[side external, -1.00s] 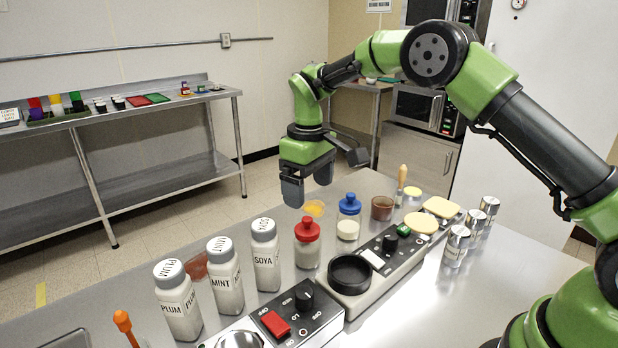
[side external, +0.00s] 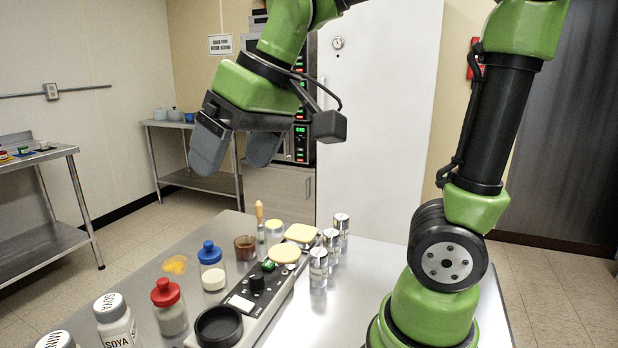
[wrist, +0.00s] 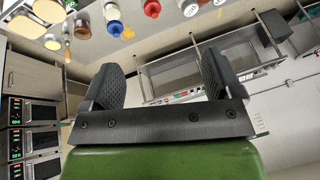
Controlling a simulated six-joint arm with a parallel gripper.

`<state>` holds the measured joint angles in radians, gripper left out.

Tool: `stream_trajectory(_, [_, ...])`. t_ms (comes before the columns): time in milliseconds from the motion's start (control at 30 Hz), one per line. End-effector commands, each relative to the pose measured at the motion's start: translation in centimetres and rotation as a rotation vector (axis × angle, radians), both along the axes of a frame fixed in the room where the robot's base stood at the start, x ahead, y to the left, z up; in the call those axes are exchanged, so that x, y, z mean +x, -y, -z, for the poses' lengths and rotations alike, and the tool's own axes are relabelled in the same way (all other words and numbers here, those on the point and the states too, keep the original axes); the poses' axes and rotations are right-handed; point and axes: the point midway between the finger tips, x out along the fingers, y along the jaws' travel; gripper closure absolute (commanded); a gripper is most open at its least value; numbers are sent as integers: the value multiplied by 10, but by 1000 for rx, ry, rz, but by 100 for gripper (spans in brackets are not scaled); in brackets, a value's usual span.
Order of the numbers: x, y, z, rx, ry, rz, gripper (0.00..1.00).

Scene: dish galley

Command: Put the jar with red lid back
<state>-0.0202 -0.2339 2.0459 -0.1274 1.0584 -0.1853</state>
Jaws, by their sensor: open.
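The jar with the red lid (side external: 168,307) stands upright on the steel counter in the side external view, between the blue-lidded jar (side external: 212,267) and the white SOYA bottle (side external: 115,322). Its red lid (wrist: 152,8) also shows at the top edge of the wrist view. My gripper (side external: 238,152) is open and empty, raised well above the counter and beyond the jars. In the wrist view its two dark fingers (wrist: 158,80) stand wide apart with nothing between them.
A grey device with a black round cup (side external: 219,326) stands right of the red-lidded jar. Several silver-lidded tins (side external: 318,268), a brown glass (side external: 245,248) and yellow-topped items (side external: 284,253) stand farther back. A yellow-orange patch (side external: 175,265) lies left of the blue-lidded jar. The right counter is clear.

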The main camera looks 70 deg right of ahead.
Motion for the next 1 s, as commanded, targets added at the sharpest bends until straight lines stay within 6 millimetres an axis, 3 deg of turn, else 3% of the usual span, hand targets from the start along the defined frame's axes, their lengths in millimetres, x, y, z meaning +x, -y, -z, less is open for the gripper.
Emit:
stream_trajectory(33, [-21,0,-2,24,39,33,15])
stream_trajectory(100, [-44,-1,1,58,81,77,15])
stream_trajectory(300, [-84,-2,16,128,155,162,15])
stream_trajectory(467, [-92,-2,21,144,171,182,15])
stream_trajectory(1000, [-92,-2,21,144,170,181,15])
